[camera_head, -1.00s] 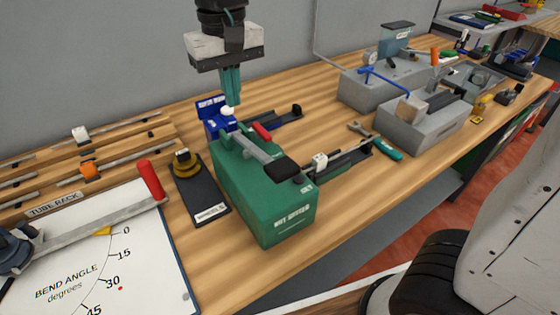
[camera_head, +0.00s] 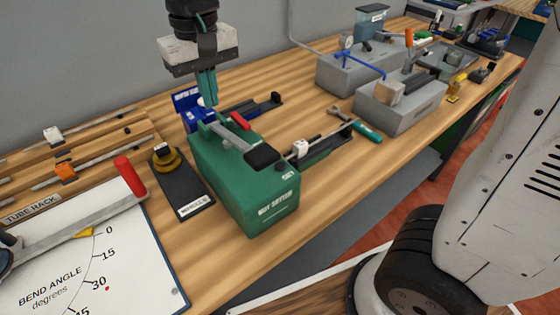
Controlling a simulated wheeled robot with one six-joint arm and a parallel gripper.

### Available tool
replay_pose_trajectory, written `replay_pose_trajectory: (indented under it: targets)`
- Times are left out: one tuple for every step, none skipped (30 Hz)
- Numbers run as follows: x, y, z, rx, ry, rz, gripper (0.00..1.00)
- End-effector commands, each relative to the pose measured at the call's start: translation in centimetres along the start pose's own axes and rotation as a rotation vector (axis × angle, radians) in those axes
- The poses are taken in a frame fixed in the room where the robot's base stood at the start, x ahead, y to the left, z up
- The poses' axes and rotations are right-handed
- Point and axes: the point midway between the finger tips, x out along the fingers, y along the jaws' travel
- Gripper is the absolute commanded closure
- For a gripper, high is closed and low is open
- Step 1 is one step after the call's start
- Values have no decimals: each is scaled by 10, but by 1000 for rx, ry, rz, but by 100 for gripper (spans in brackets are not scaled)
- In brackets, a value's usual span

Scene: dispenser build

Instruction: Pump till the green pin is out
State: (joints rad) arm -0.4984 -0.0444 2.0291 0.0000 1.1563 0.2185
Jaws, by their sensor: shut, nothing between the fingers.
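I cannot make out a green pin for certain. The grey block with a gauge and a blue bar (camera_head: 350,72) stands at the back right. A lever with an orange grip (camera_head: 409,38) rises near it, by the front grey block (camera_head: 400,118). I cannot tell which of these parts is the pump. My gripper (camera_head: 209,102) points down with its teal fingers together and empty. It is at the back left end of a green box labelled as a nut setter (camera_head: 240,185), close to a small white knob (camera_head: 196,113). Whether it touches the knob is unclear.
A black plate with a brass-coloured disc (camera_head: 180,185) and the bend-angle board (camera_head: 80,265) lie left. A teal-handled wrench (camera_head: 366,131) lies right.

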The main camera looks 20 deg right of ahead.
Motion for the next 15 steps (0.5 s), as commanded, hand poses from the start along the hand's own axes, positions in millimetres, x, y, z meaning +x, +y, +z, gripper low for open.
replay_pose_trajectory:
  targets:
    - [4, 0, 0, 0, -2, 0, 100]
    - [6, 0, 0, 0, -3, 1, 100]
    - [9, 0, 0, 0, -3, 1, 100]
    - [11, 0, 0, 0, -2, 1, 100]
    - [13, 0, 0, 0, -2, 0, 100]
    - [16, 0, 0, 0, -2, 0, 100]
    - [18, 0, 0, 0, -2, 1, 100]
    - [20, 0, 0, 0, -3, 1, 100]
    - [23, 0, 0, 0, -3, 1, 100]
    - [25, 0, 0, 0, -2, 0, 100]
    - [27, 0, 0, 0, -2, 0, 100]
    - [30, 0, 0, 0, -2, 0, 100]
    - [32, 0, 0, 0, -2, 0, 100]
    - [34, 0, 0, 0, -2, 0, 100]
    - [37, 0, 0, 0, -2, 0, 100]
